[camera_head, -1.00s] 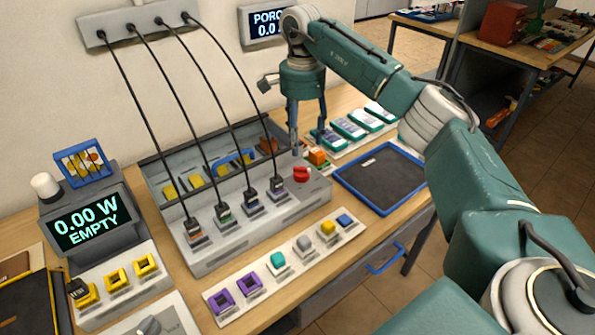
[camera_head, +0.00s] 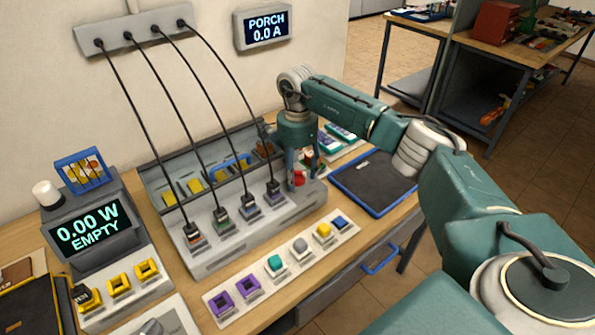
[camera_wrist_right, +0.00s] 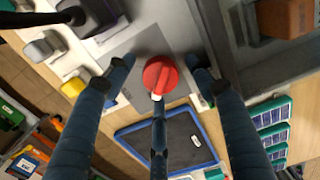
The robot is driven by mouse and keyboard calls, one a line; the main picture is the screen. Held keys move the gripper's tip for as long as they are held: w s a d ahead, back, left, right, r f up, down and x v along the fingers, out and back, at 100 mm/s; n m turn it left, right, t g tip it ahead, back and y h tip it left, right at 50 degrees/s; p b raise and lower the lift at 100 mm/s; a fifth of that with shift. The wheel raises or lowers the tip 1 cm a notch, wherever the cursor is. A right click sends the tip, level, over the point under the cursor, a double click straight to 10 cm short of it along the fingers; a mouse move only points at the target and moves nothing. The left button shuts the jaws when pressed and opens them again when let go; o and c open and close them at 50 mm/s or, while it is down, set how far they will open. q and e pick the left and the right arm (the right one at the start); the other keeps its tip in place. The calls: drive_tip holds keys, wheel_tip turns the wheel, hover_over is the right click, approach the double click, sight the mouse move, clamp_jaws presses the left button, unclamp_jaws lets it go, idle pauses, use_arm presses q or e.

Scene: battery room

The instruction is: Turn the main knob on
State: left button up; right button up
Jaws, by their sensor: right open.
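The red main knob (camera_head: 298,178) sits at the right end of the grey charging unit (camera_head: 262,229), partly hidden by my gripper in the head view. In the right wrist view the round red knob (camera_wrist_right: 160,75) shows from above, with a white mark on its edge. My right gripper (camera_head: 302,180) points down over it. Its fingers (camera_wrist_right: 160,88) are open, spread around the knob, with nothing held. I cannot tell if any finger touches it. My left gripper is not in view.
Several black cables (camera_head: 155,120) run from the wall strip to plugs in the unit, left of my gripper. A blue-rimmed dark tray (camera_head: 376,213) lies to the right. A button strip (camera_head: 287,268) lies in front. Screens read "0.00 W EMPTY" (camera_head: 90,226) and "PORCH 0.0 A" (camera_head: 266,27).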

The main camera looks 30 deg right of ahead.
drive_tip(key=c, duration=1.1)
drive_tip(key=shift+m, duration=0.3)
drive_tip(key=shift+c, duration=0.2)
drive_tip(key=m, duration=0.3)
drive_tip(key=shift+w+m+b, duration=0.1)
drive_tip(key=shift+m+b, duration=0.25)
drive_tip(key=shift+m, duration=0.05)
drive_tip(key=m, duration=0.4)
drive_tip(key=shift+r+m, duration=0.1)
drive_tip(key=shift+m, duration=0.2)
drive_tip(key=m, duration=0.8)
drive_tip(key=shift+m, duration=0.3)
drive_tip(key=shift+d+m, duration=0.1)
drive_tip(key=shift+m, duration=0.2)
